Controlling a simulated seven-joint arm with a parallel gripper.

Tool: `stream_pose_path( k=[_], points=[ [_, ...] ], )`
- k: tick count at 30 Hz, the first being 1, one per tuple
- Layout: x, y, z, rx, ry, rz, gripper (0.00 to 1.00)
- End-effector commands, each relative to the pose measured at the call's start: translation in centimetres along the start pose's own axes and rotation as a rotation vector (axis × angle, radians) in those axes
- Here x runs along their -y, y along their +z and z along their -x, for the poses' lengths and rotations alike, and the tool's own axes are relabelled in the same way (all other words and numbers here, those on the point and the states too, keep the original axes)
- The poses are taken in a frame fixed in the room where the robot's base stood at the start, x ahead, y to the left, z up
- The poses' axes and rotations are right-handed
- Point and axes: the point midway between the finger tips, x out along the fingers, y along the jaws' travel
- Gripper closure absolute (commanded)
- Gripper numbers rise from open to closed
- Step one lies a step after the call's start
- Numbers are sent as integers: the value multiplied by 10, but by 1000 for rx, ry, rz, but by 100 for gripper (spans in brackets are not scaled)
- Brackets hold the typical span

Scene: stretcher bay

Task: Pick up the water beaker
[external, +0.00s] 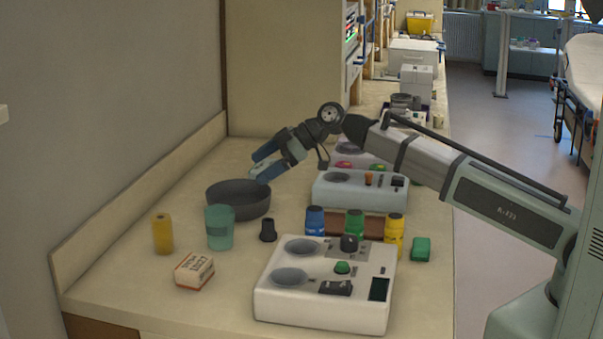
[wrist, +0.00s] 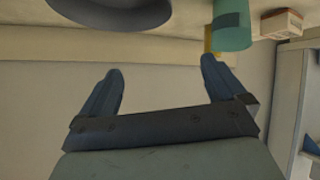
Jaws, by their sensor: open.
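The water beaker appears to be the translucent teal cup (external: 220,228), upright on the counter to the left of the middle. It also shows at the top right of the wrist view (wrist: 232,24), partly cut off by the frame edge. My gripper (external: 256,167) is open, with nothing between its blue fingers. It is above and behind the dark bowl, farther back than the beaker and apart from it. In the wrist view the spread fingers (wrist: 162,68) have bare wall and counter between them.
The dark bowl (external: 238,204) stands right behind the beaker. A yellow cylinder (external: 162,234) is left of it, a small box (external: 195,271) in front, and a black piece (external: 268,230) to the right. Several bottles and a white device (external: 325,310) fill the right side.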

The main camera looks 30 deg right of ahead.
Motion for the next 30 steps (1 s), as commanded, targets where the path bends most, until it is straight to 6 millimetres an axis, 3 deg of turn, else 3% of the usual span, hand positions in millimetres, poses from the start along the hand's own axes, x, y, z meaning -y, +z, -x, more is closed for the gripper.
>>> stream_pose_path(
  k=[1,3,6,9,14,24,30],
  points=[
    [26,-9,-5,4,-61,-5,2],
    [53,-17,-10,12,-131,-13,2],
    [80,-24,-13,22,-201,-21,2],
    [95,-28,-14,29,-238,-25,2],
    [102,-29,-29,32,-253,-27,2],
    [114,-28,-82,31,-250,-27,2],
    [118,-27,-96,31,-249,-27,2]
  ],
)
